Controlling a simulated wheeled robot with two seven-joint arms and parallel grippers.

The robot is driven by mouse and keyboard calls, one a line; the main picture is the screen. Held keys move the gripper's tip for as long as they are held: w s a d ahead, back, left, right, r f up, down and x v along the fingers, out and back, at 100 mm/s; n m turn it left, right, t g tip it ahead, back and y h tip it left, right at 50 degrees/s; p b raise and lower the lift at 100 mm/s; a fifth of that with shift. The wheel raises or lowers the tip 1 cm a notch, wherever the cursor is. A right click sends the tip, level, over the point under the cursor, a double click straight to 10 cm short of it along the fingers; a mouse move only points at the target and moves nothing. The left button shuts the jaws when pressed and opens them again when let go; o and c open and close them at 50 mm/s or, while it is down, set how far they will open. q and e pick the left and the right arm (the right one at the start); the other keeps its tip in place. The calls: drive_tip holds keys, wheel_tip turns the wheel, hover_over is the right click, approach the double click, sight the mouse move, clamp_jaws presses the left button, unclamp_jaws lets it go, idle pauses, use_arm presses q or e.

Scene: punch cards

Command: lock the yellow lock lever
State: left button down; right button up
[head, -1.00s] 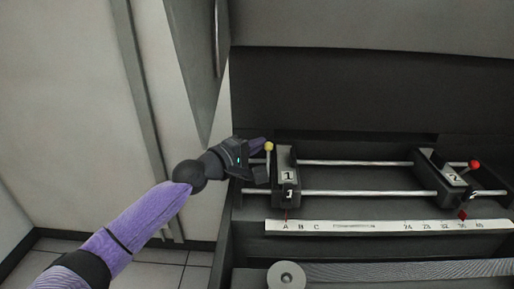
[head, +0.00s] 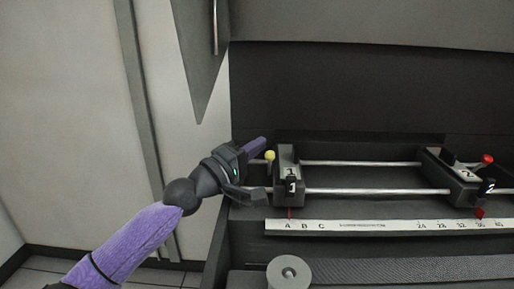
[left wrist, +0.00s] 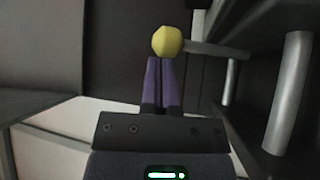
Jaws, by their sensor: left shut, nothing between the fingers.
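The yellow lock lever (head: 270,155) has a round yellow knob at the left side of the black slider block marked 1 (head: 289,172). My left gripper (head: 262,166) is to the left of the lever, close to the knob. Its purple fingers (left wrist: 161,62) are shut together with nothing between them. Whether they touch the knob I cannot tell. My right gripper is not in view.
Two metal rails (head: 365,191) run right to a second block marked 2 (head: 455,173) with a red-knobbed lever (head: 488,159). A white lettered and numbered scale strip (head: 380,226) lies in front. A grey roller (head: 289,272) is below. A grey panel (head: 198,60) hangs above my left arm.

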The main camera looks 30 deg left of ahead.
use_arm(q)
drive_tip(key=b+v, duration=0.2)
drive_tip(key=v, duration=0.7)
drive_tip(key=shift+f, duration=0.2)
drive_tip(key=shift+s+a, duration=0.1)
drive_tip(key=shift+s, duration=0.15)
drive_tip(key=shift+s+r, duration=0.15)
drive_tip(key=shift+s, duration=0.05)
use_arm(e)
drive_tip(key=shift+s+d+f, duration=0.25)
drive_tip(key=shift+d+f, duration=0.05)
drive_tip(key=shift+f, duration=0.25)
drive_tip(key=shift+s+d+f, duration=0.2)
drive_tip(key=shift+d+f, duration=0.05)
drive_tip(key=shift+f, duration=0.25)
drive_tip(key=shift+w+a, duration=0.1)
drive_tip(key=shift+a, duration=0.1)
